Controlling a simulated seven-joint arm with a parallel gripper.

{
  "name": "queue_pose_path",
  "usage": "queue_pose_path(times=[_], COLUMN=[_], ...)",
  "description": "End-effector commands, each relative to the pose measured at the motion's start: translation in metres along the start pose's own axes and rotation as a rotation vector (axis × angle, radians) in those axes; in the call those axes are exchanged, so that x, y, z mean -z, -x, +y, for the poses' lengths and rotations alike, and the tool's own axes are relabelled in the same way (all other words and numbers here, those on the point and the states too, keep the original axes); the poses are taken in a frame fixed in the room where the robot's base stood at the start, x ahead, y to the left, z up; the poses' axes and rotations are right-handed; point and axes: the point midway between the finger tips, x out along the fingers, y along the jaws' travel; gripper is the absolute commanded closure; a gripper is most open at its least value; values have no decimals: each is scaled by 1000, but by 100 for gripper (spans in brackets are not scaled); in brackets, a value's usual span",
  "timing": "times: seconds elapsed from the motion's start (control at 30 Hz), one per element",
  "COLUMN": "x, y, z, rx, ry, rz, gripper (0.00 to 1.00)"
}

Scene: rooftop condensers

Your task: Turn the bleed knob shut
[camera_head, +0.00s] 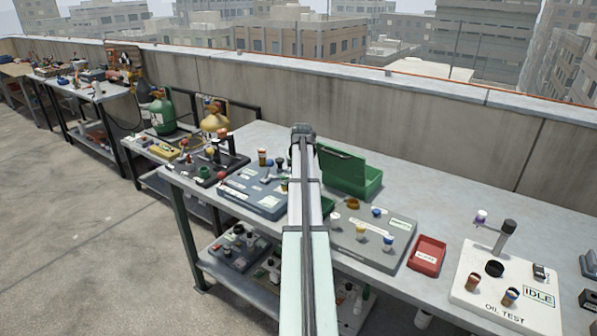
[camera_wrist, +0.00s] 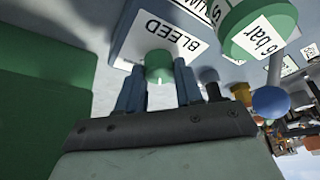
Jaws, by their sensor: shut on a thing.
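The bleed knob (camera_wrist: 158,67) is a small green round knob beside a white label reading BLEED (camera_wrist: 172,36) in the wrist view. It stands on a blue-grey panel (camera_wrist: 125,38). My gripper (camera_wrist: 160,80) is shut on the knob, with one blue finger on each side of it. In the head view a blue-grey panel (camera_head: 248,197) lies on the bench, partly behind my arm. My arm hides the knob and my fingertips there.
A green cylinder marked 6 bar (camera_wrist: 258,28) and a blue ball (camera_wrist: 270,102) are close to my gripper's right. An open green box (camera_head: 352,178) stands behind a grey panel (camera_head: 345,238). A red tray (camera_head: 427,255) and white oil test board (camera_head: 500,300) are further right.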

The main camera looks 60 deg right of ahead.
Motion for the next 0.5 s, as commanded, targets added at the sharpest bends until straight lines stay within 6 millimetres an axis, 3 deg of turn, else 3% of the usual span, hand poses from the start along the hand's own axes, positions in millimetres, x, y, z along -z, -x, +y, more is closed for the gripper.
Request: queue_pose_path(times=[0.5], x=[0], y=[0], z=[1], rx=[54], ry=[130], rz=[-2], gripper=[95])
